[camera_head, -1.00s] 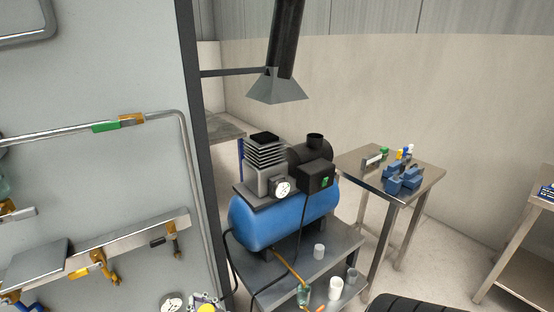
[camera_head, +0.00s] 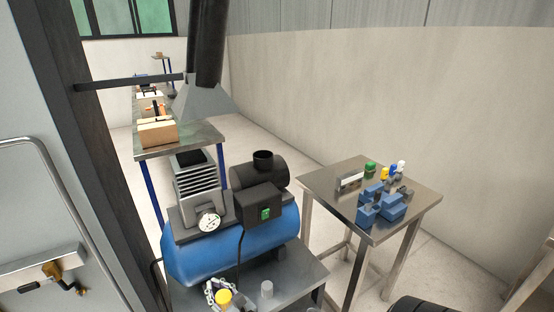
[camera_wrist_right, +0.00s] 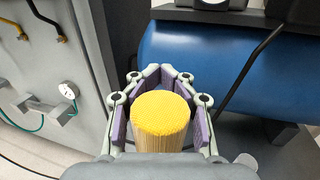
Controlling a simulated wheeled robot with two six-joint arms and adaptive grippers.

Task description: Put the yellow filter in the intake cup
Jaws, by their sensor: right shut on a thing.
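The yellow filter (camera_head: 223,297), a pleated cylinder with a yellow top, is in my right gripper (camera_head: 217,296) at the bottom of the head view. In the right wrist view the filter (camera_wrist_right: 160,115) stands upright between the purple-padded fingers of the gripper (camera_wrist_right: 160,100), which are shut on it. A black, round, open-topped cup (camera_head: 263,157), which looks like the intake cup, sits on top of the compressor, up and right of the gripper in the head view. The gripper is apart from it. My left gripper is not in view.
The compressor has a blue tank (camera_head: 190,257), a finned block (camera_head: 197,182) and a gauge (camera_head: 209,221). A small pale cylinder (camera_head: 267,289) stands on its stand. A steel table (camera_head: 320,182) with blue blocks (camera_head: 382,207) is at right. A grey panel (camera_head: 30,190) is at left.

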